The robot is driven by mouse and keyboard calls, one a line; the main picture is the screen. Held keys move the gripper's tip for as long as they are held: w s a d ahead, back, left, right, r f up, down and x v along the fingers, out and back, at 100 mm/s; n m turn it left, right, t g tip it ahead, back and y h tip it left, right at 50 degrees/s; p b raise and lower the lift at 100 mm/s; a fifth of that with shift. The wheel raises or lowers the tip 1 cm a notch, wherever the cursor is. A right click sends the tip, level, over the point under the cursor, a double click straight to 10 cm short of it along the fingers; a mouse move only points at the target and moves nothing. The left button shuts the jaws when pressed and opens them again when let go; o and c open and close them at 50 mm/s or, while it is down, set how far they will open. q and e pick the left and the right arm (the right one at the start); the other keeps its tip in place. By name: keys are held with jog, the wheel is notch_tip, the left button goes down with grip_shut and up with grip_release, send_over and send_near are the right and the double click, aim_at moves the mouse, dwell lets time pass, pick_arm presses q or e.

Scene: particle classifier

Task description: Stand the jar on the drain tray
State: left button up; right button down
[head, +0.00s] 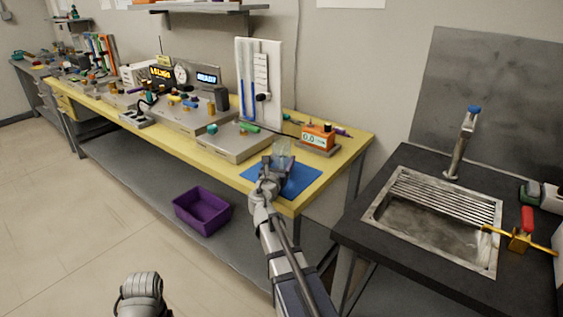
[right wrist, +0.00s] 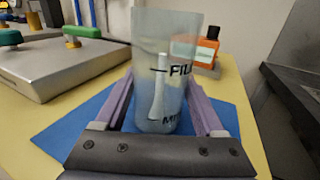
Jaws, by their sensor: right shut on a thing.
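The jar (head: 283,149) is a clear, slightly bluish cylinder, upright, at the front right end of the yellow bench. In the right wrist view the jar (right wrist: 166,85) shows black "FILL" and "MIN" marks. My right gripper (head: 279,165) is shut on the jar, with one purple finger (right wrist: 115,105) on its left and the other on its right. The jar is over the blue mat (head: 299,181); I cannot tell whether it touches it. The drain tray (head: 445,195) is the ribbed metal part at the back of the sink, and it looks bare.
A purple bin (head: 203,210) sits below the bench.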

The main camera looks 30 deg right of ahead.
grip_release()
jog(key=shift+r+p, duration=0.2)
jog(key=shift+p, duration=0.1)
jog(key=v, duration=1.2)
